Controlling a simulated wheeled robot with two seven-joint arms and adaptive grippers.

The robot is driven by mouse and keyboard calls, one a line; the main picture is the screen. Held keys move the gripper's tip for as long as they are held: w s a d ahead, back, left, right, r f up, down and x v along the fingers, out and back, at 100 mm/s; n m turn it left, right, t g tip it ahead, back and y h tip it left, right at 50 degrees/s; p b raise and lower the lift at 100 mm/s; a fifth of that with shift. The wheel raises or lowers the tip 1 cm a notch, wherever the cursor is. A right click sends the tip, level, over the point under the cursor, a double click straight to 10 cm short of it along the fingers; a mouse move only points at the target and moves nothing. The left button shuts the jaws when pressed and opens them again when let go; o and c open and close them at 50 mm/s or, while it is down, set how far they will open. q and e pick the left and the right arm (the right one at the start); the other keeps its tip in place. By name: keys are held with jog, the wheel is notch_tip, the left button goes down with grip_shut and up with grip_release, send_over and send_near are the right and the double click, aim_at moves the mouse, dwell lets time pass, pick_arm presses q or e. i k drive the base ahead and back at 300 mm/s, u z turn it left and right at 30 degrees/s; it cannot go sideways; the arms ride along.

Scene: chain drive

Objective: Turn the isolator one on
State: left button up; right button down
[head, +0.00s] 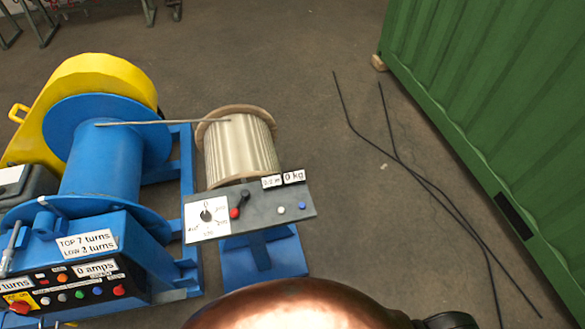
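A red rotary knob (20,307) on a yellow plate sits at the lower left of the dark control panel (75,283) on the blue machine, in the head view. It looks like an isolator switch, but the plate's lettering is too small to read surely, and so is the knob's exact setting. No label reading "isolator one" is legible. Neither of my grippers can be made out in this view.
A grey panel (262,221) with a black dial (207,215) stands before a wire spool (238,145). A blue drum (102,165) has a yellow guard (95,75). Black cables (400,160) lie on open floor near a green container (490,80).

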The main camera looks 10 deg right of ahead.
aim_at(22, 306)
jog(key=u, duration=2.1)
jog(key=k, duration=0.4)
jog(key=u, duration=1.4)
jog(key=i, duration=1.55)
jog(key=z, duration=0.6)
jog(key=i, duration=0.65)
jog(key=z, duration=0.6)
